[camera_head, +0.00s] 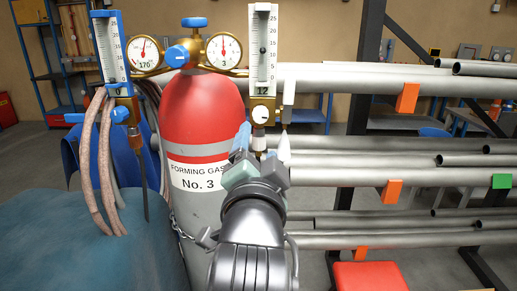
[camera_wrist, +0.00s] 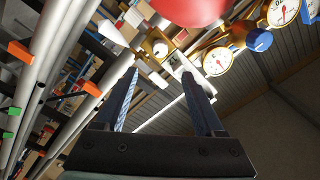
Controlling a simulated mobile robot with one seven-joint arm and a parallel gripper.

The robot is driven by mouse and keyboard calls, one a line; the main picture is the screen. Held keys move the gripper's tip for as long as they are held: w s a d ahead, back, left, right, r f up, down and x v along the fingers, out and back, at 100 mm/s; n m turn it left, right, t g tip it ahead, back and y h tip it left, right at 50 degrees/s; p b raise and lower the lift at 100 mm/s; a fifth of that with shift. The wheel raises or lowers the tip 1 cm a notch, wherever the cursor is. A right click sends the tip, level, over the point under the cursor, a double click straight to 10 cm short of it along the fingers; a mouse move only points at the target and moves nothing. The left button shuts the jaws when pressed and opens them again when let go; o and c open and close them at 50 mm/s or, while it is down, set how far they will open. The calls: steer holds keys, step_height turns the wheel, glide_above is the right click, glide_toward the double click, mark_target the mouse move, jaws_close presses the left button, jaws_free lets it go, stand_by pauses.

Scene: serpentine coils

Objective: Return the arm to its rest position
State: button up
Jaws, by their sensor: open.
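My gripper (camera_head: 255,155) is in the middle of the head view, in front of the forming gas cylinder's right side and just below the right flowmeter (camera_head: 263,60). In the wrist view, my gripper (camera_wrist: 160,76) has its two blue-padded fingers apart with nothing held between them. The flowmeter's white body (camera_wrist: 183,70) and a brass fitting (camera_wrist: 155,45) show beyond the fingertips. Whether a finger touches the flowmeter cannot be told. My arm rises from the bottom of the head view; its rest position is not marked in view.
The red-topped cylinder (camera_head: 201,105) carries two gauges (camera_head: 223,50) and a left flowmeter (camera_head: 112,50) with hoses. Steel pipes (camera_head: 350,175) lie on a rack at right. A red seat or box (camera_head: 370,277) is at the bottom right. A blue-green covered surface (camera_head: 80,250) is at lower left.

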steer(key=s+d+r+n+t, duration=0.1)
steer(key=s+r+n+t, duration=0.7)
steer(key=s+r, duration=1)
step_height(320, 180, up, 3)
steer(key=shift+d+r+n+t, duration=0.15)
steer(key=shift+n+t, duration=0.25)
steer(key=shift+n, duration=0.7)
step_height(320, 180, down, 10)
steer(key=s+b, duration=0.1)
steer(key=b, duration=0.8)
steer(key=shift+s+b, duration=0.4)
steer(key=shift+r, duration=0.15)
stand_by(1.8)
